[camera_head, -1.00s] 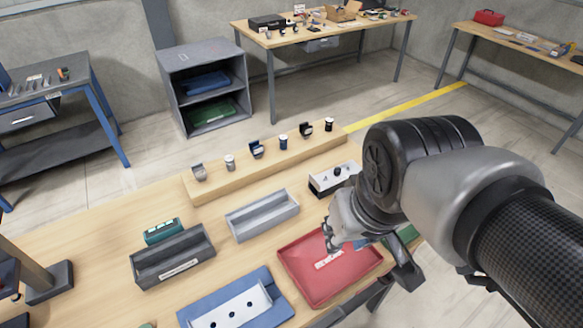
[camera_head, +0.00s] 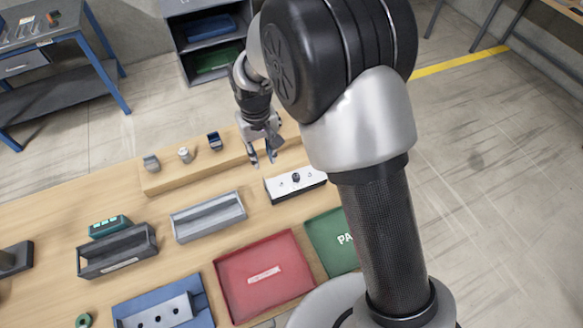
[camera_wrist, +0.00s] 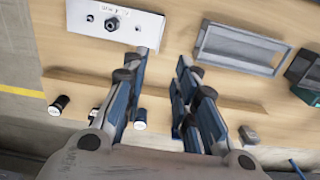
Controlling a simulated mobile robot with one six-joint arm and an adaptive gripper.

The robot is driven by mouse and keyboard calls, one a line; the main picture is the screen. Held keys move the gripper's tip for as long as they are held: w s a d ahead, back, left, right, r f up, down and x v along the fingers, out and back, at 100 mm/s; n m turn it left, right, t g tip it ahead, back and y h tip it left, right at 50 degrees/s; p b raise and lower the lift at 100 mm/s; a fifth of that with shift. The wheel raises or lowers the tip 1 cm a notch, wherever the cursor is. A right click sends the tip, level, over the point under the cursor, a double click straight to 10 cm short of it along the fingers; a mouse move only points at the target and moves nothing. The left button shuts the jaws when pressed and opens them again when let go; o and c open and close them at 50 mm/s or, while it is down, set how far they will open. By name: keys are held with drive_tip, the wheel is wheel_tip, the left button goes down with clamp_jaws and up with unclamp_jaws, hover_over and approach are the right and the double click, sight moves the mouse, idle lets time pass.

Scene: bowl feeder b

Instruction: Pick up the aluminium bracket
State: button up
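A pale metal piece with holes (camera_head: 157,315) lies in the blue tray (camera_head: 203,300) at the bottom of the head view; it looks like a bracket. A small grey metal part (camera_head: 151,163) stands at the left end of the wooden ledge; it also shows in the wrist view (camera_wrist: 248,135). I cannot tell which is the aluminium bracket. My gripper (camera_head: 263,162) is over the ledge, right of the small blue part (camera_head: 215,141). In the wrist view, my gripper (camera_wrist: 166,62) has its fingers apart with nothing held between them. My arm hides the ledge's right end in the head view.
A white box with a black knob (camera_head: 296,191) stands just in front of my gripper. A grey tray (camera_head: 208,228), a dark tray (camera_head: 116,259), a red tray (camera_head: 235,285) and a green tray (camera_head: 331,252) stand on the table. A black-capped part (camera_wrist: 59,105) stands on the ledge.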

drive_tip(key=b, duration=0.1)
approach(272, 185)
drive_tip(key=shift+s+a+f, duration=0.5)
drive_tip(key=shift+s, duration=0.3)
drive_tip(key=shift+s+a+f, duration=0.1)
drive_tip(key=shift+a+f, duration=0.05)
drive_tip(key=shift+f, duration=2.5)
clamp_jaws()
